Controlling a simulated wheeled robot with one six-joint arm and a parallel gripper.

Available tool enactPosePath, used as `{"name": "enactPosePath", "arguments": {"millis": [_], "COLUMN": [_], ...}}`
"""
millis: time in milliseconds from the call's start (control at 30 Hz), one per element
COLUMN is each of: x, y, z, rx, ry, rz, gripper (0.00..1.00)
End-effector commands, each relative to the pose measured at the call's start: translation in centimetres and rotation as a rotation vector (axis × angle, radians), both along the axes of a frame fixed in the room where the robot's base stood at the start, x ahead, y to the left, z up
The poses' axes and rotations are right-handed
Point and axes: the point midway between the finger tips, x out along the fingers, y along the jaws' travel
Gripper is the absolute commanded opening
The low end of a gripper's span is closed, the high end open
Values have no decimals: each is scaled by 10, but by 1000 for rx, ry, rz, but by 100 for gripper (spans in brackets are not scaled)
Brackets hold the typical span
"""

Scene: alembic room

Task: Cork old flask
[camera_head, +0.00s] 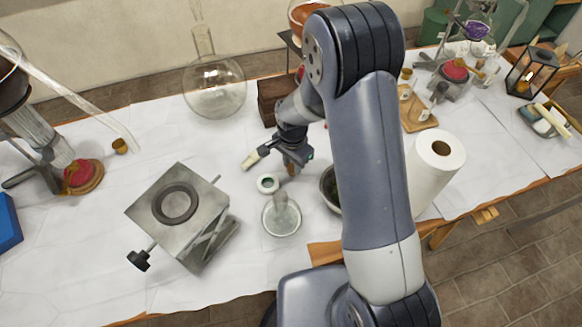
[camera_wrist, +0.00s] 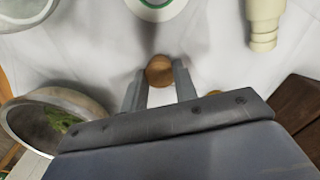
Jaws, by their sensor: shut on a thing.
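The brown cork (camera_wrist: 160,70) is held between the two fingertips of my gripper (camera_wrist: 160,86) in the wrist view. In the head view my gripper (camera_head: 292,167) is over the table, just behind and slightly right of a small clear flask (camera_head: 281,217). The flask stands upright with a pale rim (camera_head: 268,183) at the top of its neck. A pale greenish rim (camera_wrist: 158,4) shows at the top edge of the wrist view, apart from the cork. Whether the flask's mouth is empty is hard to tell.
A metal lab jack (camera_head: 177,203) stands left of the flask. A mortar (camera_wrist: 55,120) with green bits is close on the right in the head view, partly behind my arm. A large round flask (camera_head: 215,90) and dark box (camera_head: 271,97) stand behind. A paper roll (camera_head: 437,172) stands right.

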Motion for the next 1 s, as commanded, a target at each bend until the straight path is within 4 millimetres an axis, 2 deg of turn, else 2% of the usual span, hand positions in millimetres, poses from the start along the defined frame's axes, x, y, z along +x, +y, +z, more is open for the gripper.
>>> {"name": "enactPosePath", "arguments": {"millis": [1000], "x": [0], "y": [0], "z": [36], "rx": [0], "ry": [0], "rz": [0], "gripper": [9]}}
